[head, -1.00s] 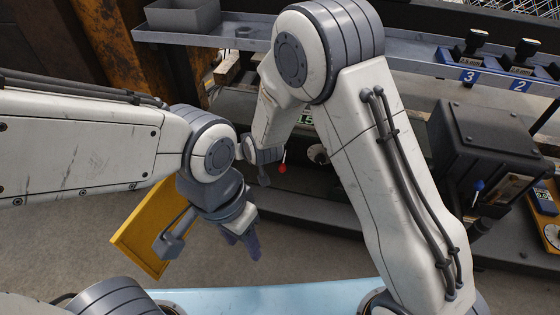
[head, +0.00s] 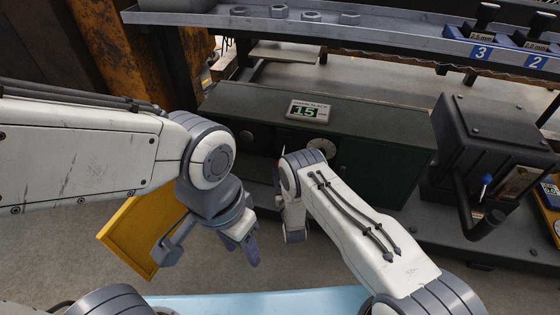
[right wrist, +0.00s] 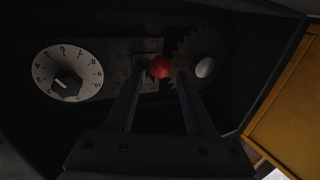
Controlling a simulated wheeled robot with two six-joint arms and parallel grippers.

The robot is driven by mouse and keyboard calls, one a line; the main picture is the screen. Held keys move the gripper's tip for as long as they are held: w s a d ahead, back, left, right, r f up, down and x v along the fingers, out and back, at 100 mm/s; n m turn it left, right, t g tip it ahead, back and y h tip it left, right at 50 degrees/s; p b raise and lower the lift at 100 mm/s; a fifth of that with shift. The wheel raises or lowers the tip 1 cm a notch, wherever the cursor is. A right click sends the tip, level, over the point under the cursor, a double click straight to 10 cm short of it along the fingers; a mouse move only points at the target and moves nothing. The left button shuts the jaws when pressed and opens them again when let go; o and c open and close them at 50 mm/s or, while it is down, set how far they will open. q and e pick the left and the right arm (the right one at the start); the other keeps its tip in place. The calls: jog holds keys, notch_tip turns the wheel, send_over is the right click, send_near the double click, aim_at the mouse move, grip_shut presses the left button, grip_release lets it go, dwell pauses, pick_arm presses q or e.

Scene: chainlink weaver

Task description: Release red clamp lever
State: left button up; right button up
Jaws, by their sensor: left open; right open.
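The red ball knob of the clamp lever (right wrist: 160,68) shows in the right wrist view, in front of a dark machine face. My right gripper (right wrist: 158,82) is open, with its two dark fingers on either side of the knob in that picture. I cannot tell whether they touch it. In the head view, my right arm hides the lever and the right fingers. My left gripper (head: 246,250) is open and empty, pointing down over the floor, apart from the machine.
A numbered dial (right wrist: 67,75) and a toothed gear (right wrist: 198,65) flank the knob. The green machine cabinet (head: 262,108) carries a display reading 15 (head: 307,111). A yellow panel (head: 130,240) stands behind my left gripper. A shelf (head: 330,30) with several nuts runs above.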

jog(key=w+b, duration=0.1)
jog(key=w, duration=0.1)
jog(key=w+b, duration=0.1)
jog(key=w, duration=0.1)
jog(key=w+b, duration=0.1)
jog(key=w, duration=0.2)
jog(key=shift+a+f+b, duration=0.15)
jog(key=shift+a+b, duration=0.15)
jog(key=shift+w, duration=0.55)
grip_shut()
jog(key=shift+s, duration=0.1)
dwell(0.4)
